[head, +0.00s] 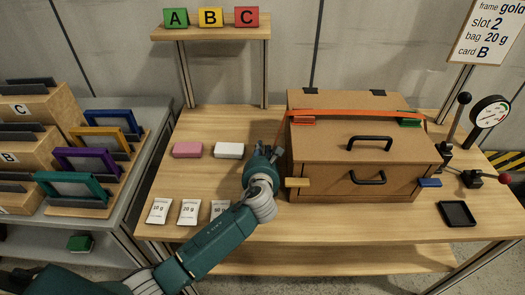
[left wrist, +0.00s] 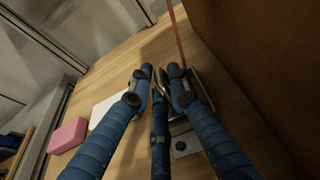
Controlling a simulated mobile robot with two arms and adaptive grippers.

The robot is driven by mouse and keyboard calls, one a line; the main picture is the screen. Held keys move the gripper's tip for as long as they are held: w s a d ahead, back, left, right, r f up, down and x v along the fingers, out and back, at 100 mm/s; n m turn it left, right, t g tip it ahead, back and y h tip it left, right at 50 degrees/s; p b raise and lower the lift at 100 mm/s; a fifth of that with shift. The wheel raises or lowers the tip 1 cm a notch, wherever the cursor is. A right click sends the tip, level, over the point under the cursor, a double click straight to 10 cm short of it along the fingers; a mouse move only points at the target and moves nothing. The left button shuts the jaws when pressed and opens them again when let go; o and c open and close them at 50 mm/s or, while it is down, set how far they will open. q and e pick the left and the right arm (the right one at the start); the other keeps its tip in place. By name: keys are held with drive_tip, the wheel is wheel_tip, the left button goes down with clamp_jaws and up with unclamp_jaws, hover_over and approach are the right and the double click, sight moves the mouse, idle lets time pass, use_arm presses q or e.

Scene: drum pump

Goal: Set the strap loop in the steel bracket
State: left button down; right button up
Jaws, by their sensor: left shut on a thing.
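The orange strap (head: 350,113) lies across the top of the brown case (head: 330,138) and hangs down over its left side. In the left wrist view the strap (left wrist: 177,35) runs down as a thin line to my fingertips. My left gripper (head: 266,151) is low beside the case's left side; in the wrist view its blue fingers (left wrist: 161,78) are shut on a shiny metal loop at the strap's end. A steel bracket (left wrist: 183,146) shows on the table beside and partly under the fingers. Whether the loop touches the bracket is hidden. My right gripper is out of view.
A white block (head: 229,150) and a pink block (head: 187,149) lie left of the gripper. Several white bags (head: 189,211) lie at the front left. The case wall (left wrist: 270,70) stands close on the right in the wrist view.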

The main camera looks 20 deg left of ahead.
use_arm(q)
drive_tip(key=c, duration=1.6)
unclamp_jaws()
drive_tip(key=shift+c, duration=0.2)
drive_tip(key=shift+f, duration=0.1)
drive_tip(key=v, duration=1.2)
drive_tip(key=shift+p, duration=0.4)
